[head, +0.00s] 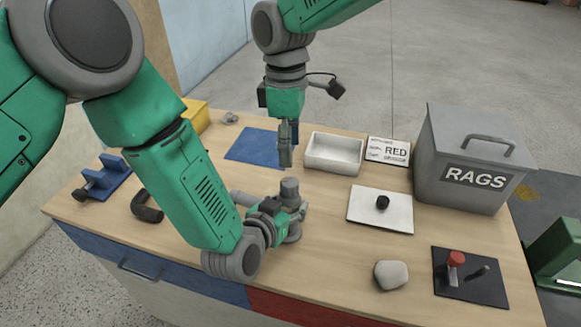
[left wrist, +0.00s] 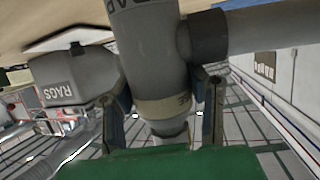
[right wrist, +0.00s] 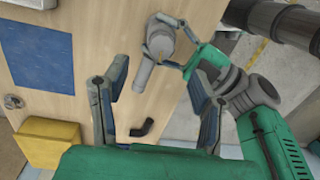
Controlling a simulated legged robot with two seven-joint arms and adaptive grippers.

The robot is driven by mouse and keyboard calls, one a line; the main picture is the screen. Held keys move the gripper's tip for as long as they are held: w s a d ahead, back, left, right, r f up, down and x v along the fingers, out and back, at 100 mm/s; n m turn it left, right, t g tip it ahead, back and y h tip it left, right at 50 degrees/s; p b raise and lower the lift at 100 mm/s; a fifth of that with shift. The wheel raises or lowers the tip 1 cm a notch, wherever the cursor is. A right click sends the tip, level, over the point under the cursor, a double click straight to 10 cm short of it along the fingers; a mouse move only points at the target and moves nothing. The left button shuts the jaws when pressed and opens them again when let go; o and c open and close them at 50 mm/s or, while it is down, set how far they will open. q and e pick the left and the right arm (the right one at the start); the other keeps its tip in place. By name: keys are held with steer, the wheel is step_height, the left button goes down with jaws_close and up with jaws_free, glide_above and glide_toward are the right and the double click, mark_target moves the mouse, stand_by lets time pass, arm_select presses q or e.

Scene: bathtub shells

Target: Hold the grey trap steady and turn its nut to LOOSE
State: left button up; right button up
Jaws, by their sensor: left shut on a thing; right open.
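The grey trap (head: 290,190) stands on the wooden bench, with a side pipe (head: 243,198) pointing left. In the left wrist view its grey body (left wrist: 150,45) carries partly visible lettering. A dark ring (left wrist: 208,36) sits around the side pipe, and a pale band with small marks (left wrist: 165,106) circles the body; I cannot read a LOOSE mark. My left gripper (head: 293,217) is shut on the trap, with a finger on either side of its body. My right gripper (head: 286,158) is open and empty above the bench, behind the trap; in its wrist view the trap (right wrist: 160,42) lies beyond the fingers.
A white tray (head: 334,168), a RED card (head: 388,151) and a RAGS bin (head: 470,165) stand behind and right. A white plate with a black knob (head: 365,212), a stone (head: 391,275) and a black switch plate (head: 470,290) lie right. A black elbow (head: 146,208) lies left.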

steer(key=shift+w+r, duration=0.2)
steer(key=shift+r, duration=1.45)
arm_select(q)
steer(key=o, duration=1.3)
steer(key=shift+o, duration=0.2)
